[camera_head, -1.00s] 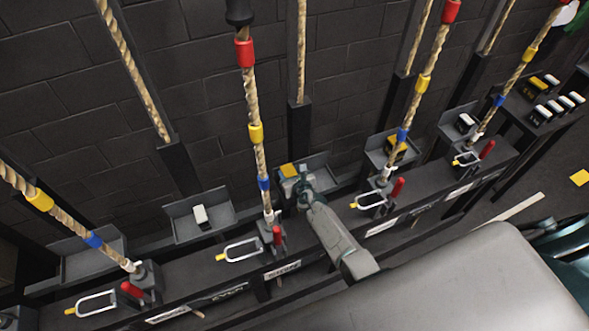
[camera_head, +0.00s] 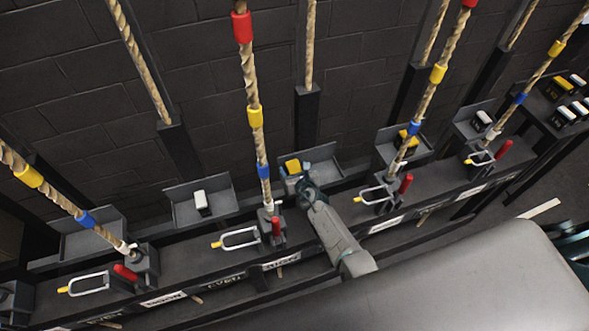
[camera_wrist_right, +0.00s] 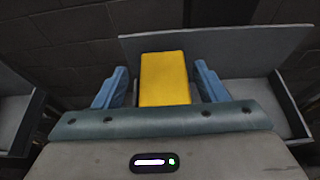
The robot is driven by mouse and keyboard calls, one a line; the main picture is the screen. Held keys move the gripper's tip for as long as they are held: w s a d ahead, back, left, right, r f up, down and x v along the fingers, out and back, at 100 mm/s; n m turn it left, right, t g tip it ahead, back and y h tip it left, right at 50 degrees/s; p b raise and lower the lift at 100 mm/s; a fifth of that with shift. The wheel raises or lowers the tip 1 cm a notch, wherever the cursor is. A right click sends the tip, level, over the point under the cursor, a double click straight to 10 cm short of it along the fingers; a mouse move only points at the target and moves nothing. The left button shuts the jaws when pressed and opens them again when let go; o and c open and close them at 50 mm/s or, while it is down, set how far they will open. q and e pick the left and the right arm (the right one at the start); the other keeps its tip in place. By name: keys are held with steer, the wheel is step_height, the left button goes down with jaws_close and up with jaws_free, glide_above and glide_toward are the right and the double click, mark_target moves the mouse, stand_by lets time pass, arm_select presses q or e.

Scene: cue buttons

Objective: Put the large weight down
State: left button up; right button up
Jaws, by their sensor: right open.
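A yellow-topped weight (camera_head: 293,166) sits in a grey open-fronted tray (camera_head: 322,156) against the wall, right of the middle rope. In the right wrist view the yellow weight (camera_wrist_right: 165,78) stands between the two blue fingers. My right gripper (camera_wrist_right: 163,88) is open, one finger on each side of the weight, with a gap showing on each side. In the head view my right gripper (camera_head: 294,181) reaches to the tray's left part and partly hides the weight. Whether the weight rests fully on the tray floor is hidden. My left gripper is not in view.
A white weight (camera_head: 201,201) sits in the tray to the left. Another yellow weight (camera_head: 407,144) sits in a tray to the right. Ropes with coloured bands, red levers (camera_head: 276,227) and metal loops (camera_head: 240,238) line the ledge. Several weights stand on the far right shelf.

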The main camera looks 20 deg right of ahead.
steer(key=shift+s+d+r+p, duration=0.1)
steer(key=shift+s+r+p, duration=0.05)
steer(key=shift+s+p, duration=0.2)
steer(key=p+v, duration=0.2)
steer(key=v, duration=0.3)
steer(key=shift+w+r+p, duration=0.1)
steer(key=shift+r+p, duration=0.05)
steer(key=shift+p, duration=0.2)
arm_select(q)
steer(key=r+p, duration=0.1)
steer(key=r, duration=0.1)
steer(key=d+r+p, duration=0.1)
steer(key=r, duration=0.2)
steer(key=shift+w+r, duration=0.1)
arm_select(e)
steer(key=v, duration=0.6)
